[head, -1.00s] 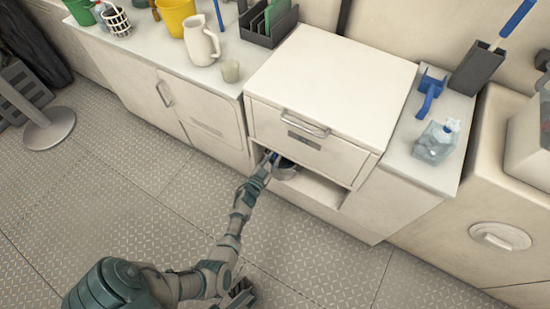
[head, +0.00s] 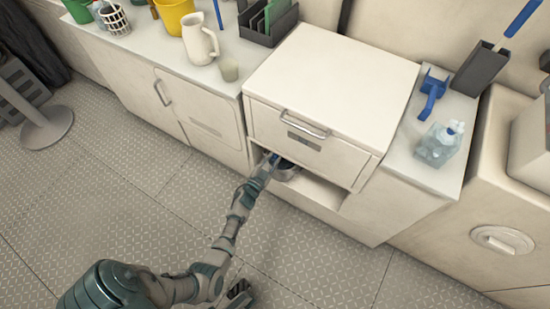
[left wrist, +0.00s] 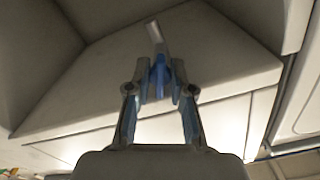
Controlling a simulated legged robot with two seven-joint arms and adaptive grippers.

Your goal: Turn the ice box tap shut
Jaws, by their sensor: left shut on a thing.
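The ice box (head: 330,75) is a white cabinet with a handled front panel and an open recess below it. My left gripper (head: 268,162) reaches into the left of this recess. In the left wrist view the left gripper (left wrist: 161,88) is shut on the tap's lever, a slim part with a pale tip (left wrist: 154,32) standing out beyond the fingers. The fingers hide most of the tap. A round metal bowl (head: 288,172) sits in the recess just right of the gripper. A dark part at the lower edge may be my right gripper (head: 239,294); its jaws are unclear.
A white jug (head: 201,42), a small cup (head: 229,70) and a dark rack (head: 268,24) stand on the left counter. A post base (head: 47,128) stands at far left; the floor is clear.

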